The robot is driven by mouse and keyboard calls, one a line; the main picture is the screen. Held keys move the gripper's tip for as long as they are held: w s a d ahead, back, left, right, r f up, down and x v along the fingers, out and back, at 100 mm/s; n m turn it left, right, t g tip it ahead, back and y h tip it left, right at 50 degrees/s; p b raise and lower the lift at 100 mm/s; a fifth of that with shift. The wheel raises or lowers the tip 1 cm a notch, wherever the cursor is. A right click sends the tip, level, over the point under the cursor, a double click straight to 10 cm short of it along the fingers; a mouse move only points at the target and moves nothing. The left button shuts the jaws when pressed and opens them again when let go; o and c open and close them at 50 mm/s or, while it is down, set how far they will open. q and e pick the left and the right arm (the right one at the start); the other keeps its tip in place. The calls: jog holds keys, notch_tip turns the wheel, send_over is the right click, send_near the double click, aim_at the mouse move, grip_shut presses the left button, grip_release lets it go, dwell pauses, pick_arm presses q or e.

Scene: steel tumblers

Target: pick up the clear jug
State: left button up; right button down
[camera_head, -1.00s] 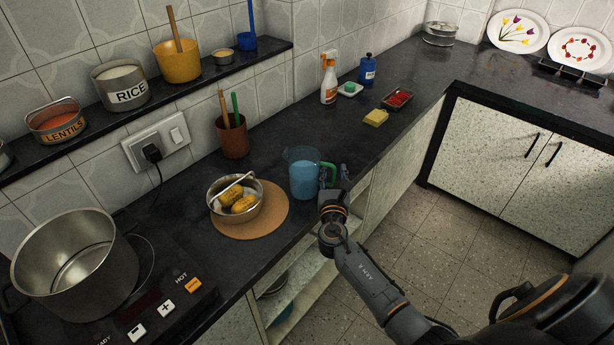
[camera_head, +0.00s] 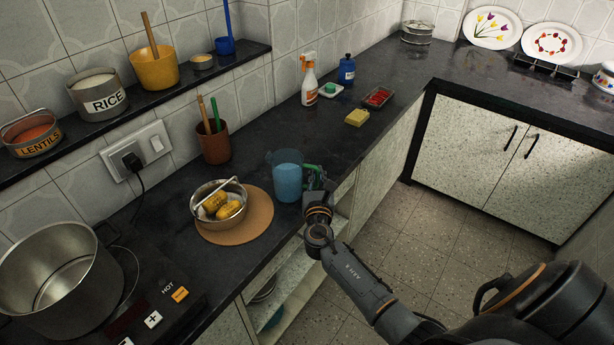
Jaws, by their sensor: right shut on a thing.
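The clear jug (camera_head: 288,181) stands on the dark counter, to the right of the round cork mat, with blue liquid inside and a green handle on its right side. My right gripper (camera_head: 314,178) is at the handle and shut on it. The fingers partly hide the handle. The jug looks upright; whether its base is touching the counter I cannot tell. My left gripper is not in view.
A steel pan with yellow corn (camera_head: 219,204) sits on the cork mat (camera_head: 262,219) close left of the jug. A brown utensil cup (camera_head: 214,146) stands behind. A yellow sponge (camera_head: 356,117) and red tray (camera_head: 378,97) lie farther along. A large pot (camera_head: 58,275) is at left.

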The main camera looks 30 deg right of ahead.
jog(key=shift+r, duration=0.3)
jog(key=shift+r, duration=0.8)
jog(key=s+a+r+p, duration=0.2)
jog(key=s+a+r, duration=0.5)
jog(key=s+r, duration=0.4)
jog(key=shift+s+a, duration=0.15)
jog(key=shift+a, duration=0.25)
jog(key=shift+s+a, duration=0.15)
dwell(0.3)
